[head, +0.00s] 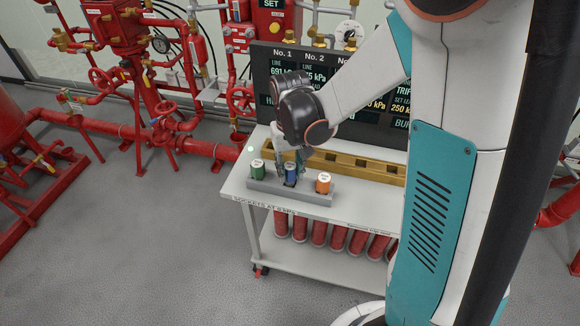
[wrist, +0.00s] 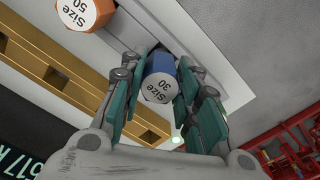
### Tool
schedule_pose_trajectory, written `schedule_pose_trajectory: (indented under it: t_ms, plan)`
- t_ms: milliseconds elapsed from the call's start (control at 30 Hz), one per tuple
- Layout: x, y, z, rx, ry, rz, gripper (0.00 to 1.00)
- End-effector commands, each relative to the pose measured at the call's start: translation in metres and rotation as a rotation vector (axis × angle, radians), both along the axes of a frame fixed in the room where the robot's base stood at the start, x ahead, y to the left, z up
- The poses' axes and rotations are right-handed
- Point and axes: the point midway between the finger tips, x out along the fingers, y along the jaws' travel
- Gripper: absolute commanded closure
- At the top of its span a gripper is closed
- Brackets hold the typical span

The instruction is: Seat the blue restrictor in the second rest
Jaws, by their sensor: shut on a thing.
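The blue restrictor (head: 291,172), marked "Size 30" in the wrist view (wrist: 158,86), is between the fingers of my gripper (head: 290,168). The gripper is shut on it from both sides, and the fingers hide part of it in the head view. It is upright at the middle of the grey block (head: 315,195); I cannot tell whether it is lifted at all. My arm hides part of the rail.
A green restrictor (head: 257,169) stands left of the blue one. An orange restrictor (head: 323,183), marked "Size 50" (wrist: 88,12), stands right of it. All this is on a grey cart (head: 365,212). A dark display board (head: 262,85) rises behind, with red pipework (head: 185,143) to the left.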

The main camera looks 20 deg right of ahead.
Motion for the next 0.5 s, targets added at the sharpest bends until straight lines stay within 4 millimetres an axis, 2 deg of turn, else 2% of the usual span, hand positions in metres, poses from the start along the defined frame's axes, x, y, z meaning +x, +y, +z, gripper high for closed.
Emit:
schedule_pose_trajectory:
  t_ms: [500]
  plan:
    - [0.000,0.000,-0.013,0.000,0.000,0.000,1.00]
